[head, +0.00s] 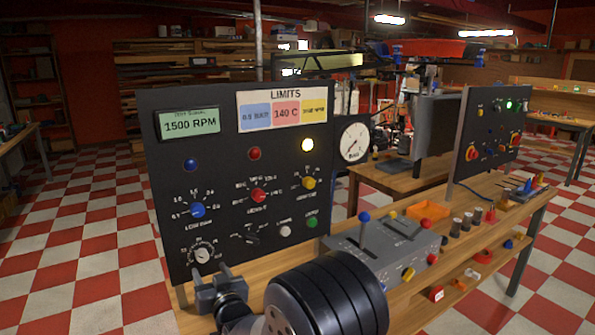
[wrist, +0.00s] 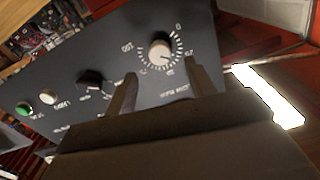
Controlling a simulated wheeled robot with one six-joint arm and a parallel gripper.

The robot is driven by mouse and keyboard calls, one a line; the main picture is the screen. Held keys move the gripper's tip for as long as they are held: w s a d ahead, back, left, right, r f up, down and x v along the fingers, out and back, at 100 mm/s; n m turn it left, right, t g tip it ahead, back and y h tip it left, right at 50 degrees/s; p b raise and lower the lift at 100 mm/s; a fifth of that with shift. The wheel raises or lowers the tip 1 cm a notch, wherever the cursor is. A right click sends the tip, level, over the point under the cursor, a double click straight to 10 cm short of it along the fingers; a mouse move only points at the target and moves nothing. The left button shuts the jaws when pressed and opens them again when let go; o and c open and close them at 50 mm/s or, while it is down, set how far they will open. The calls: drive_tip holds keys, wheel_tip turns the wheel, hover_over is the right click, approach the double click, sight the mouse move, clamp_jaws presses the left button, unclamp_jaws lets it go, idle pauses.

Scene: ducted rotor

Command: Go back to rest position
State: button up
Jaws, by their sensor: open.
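My gripper (head: 211,270) is in front of the lower left corner of the black control panel (head: 225,105) in the head view. Its two fingers are apart and nothing is between them. In the wrist view my gripper (wrist: 160,67) has its fingertips pointing at the panel, one on each side below a white dial knob (wrist: 160,49). The knob also shows in the head view (head: 203,255), just above the fingers. I cannot tell how large the gap between fingertips and panel is. My arm fills the bottom of the head view.
A second panel (head: 490,130) stands further right. The checkered floor at left is clear.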

sight(204, 257)
drive_tip(key=p+x, duration=0.1)
drive_tip(key=x, duration=0.4)
drive_tip(key=shift+w+a, duration=0.15)
drive_tip(key=shift+w, duration=0.05)
drive_tip(key=shift+r+p, duration=0.15)
drive_tip(key=shift+p, duration=0.45)
drive_tip(key=shift+r+n+p, duration=0.1)
drive_tip(key=shift+n+p, duration=0.4)
drive_tip(key=shift+p, duration=0.4)
drive_tip(key=n+p, duration=0.1)
drive_tip(key=p, duration=0.2)
